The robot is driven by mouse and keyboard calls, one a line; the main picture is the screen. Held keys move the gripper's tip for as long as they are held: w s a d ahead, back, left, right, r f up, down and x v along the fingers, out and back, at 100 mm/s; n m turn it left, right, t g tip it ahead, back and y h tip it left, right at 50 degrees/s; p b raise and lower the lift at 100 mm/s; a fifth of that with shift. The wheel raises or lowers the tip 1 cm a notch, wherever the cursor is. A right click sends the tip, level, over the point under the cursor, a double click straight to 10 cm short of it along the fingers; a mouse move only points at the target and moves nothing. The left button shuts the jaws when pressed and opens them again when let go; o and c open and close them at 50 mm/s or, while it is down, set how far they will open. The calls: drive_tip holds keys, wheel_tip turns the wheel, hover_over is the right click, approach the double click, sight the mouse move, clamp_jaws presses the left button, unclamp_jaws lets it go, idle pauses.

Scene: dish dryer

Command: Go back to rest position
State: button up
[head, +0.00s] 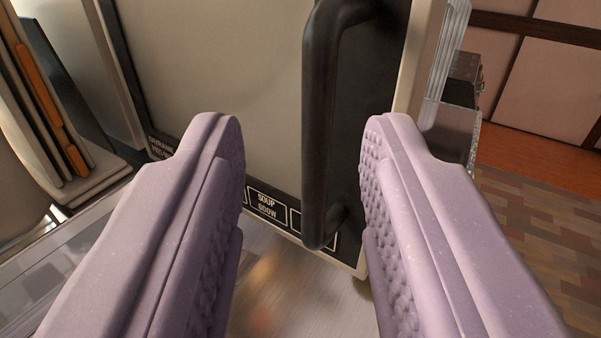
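My gripper (302,135) is open in the head view, with its two purple, textured fingers spread wide apart. Nothing is held between them. A black vertical bar handle (321,130) on a cream appliance door (225,75) stands in the gap, beyond the fingertips. The right finger looks close to the dark strip beside the handle. I cannot tell whether either finger touches the door or handle.
A metal counter (300,290) lies below the appliance. A rack with upright panels and an orange strip (40,85) stands at the left. Dark metal equipment (462,85) is at the right, with open patterned floor (540,240) and a wall beyond.

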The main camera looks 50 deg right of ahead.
drive_tip(key=shift+s+a, duration=0.4)
